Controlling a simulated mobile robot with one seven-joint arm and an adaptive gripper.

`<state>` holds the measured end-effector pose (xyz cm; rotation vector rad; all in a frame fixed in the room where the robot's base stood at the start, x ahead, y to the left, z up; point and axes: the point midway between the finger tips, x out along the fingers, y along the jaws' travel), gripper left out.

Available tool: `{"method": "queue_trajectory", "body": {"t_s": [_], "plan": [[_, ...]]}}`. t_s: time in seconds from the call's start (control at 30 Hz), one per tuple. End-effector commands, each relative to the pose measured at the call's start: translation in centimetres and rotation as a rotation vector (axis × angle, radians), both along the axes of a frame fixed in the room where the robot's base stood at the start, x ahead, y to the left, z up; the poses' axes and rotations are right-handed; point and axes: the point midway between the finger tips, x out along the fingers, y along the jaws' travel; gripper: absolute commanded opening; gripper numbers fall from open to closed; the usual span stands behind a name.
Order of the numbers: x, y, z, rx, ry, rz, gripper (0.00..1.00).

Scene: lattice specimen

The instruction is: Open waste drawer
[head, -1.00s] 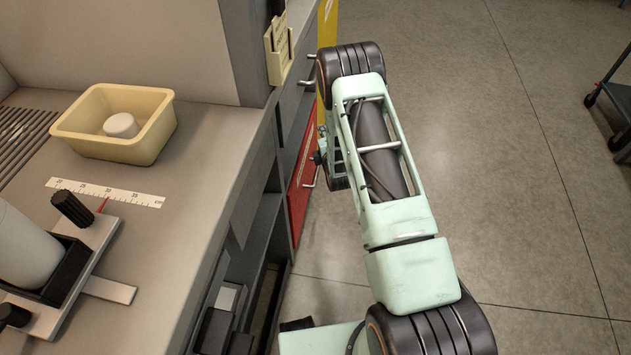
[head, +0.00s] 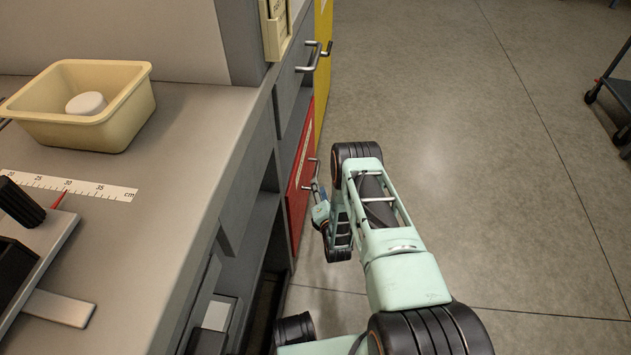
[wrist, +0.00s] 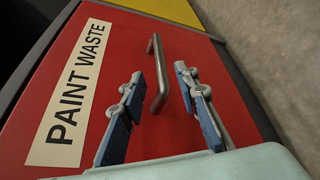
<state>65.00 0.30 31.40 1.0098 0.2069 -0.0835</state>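The waste drawer is a red front (head: 298,190) low in the cabinet side, and it looks closed. In the wrist view the red front (wrist: 110,130) fills most of the picture, with a pale "PAINT WASTE" label (wrist: 80,80). Its grey metal bar handle (wrist: 158,78) stands out from the face and also shows in the head view (head: 312,172). My gripper (wrist: 160,84) is open, its blue-padded fingers apart on either side of the handle in the picture. Whether they touch it I cannot tell. In the head view my gripper (head: 318,200) is beside the red front, partly hidden by my arm.
A yellow front (head: 323,60) is beyond the red one, and a grey drawer handle (head: 309,57) is above. The bench (head: 180,130) holds a cream tub (head: 130,112) with a white round object. Open floor lies right, with a cart (head: 615,95) far off.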

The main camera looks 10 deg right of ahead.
Motion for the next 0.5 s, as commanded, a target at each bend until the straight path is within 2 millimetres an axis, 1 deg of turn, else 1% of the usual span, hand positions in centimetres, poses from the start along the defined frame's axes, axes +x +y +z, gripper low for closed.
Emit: {"method": "queue_trajectory", "body": {"t_s": [0.03, 0.2, 0.33, 0.5], "plan": [[1.1, -0.1, -0.5, 0.001, -0.004, -0.003, 0.29], [4.0, 0.0, -1.2, 0.001, -0.002, -0.001, 0.29], [5.4, 0.1, -1.4, 0.002, -0.001, -0.002, 0.29], [6.2, 0.1, -1.4, 0.001, 0.001, 0.0, 0.29]]}}
